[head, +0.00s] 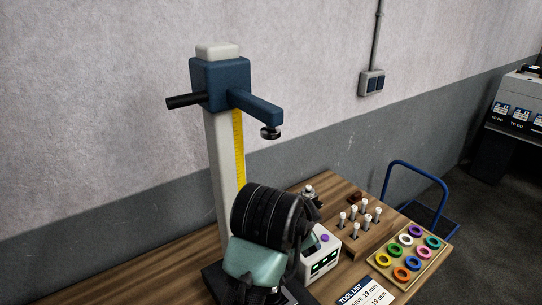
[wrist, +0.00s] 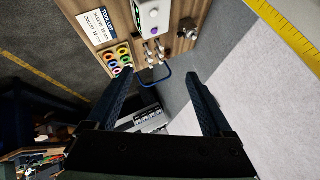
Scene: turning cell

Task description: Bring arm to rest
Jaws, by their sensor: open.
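My gripper (wrist: 157,75) shows in the wrist view with its two dark fingers wide apart and nothing between them. Past the fingers I see the wooden bench top, wall and floor, seen at a turned angle. In the head view my arm, a black ribbed joint with a green-grey link, stands low in front of the measuring stand (head: 222,150). The fingers are not clearly visible there, hidden by or merged with the arm. The stand has a grey column, a yellow scale and a blue head with a side arm.
A wooden bench (head: 120,285) carries a small white device (head: 322,250), a block of white-topped tools (head: 358,228), a tray of coloured rings (head: 383,262) and a tool list card (head: 366,294). A blue-handled trolley (head: 412,168) stands behind. The wall is close; the bench's left part looks clear.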

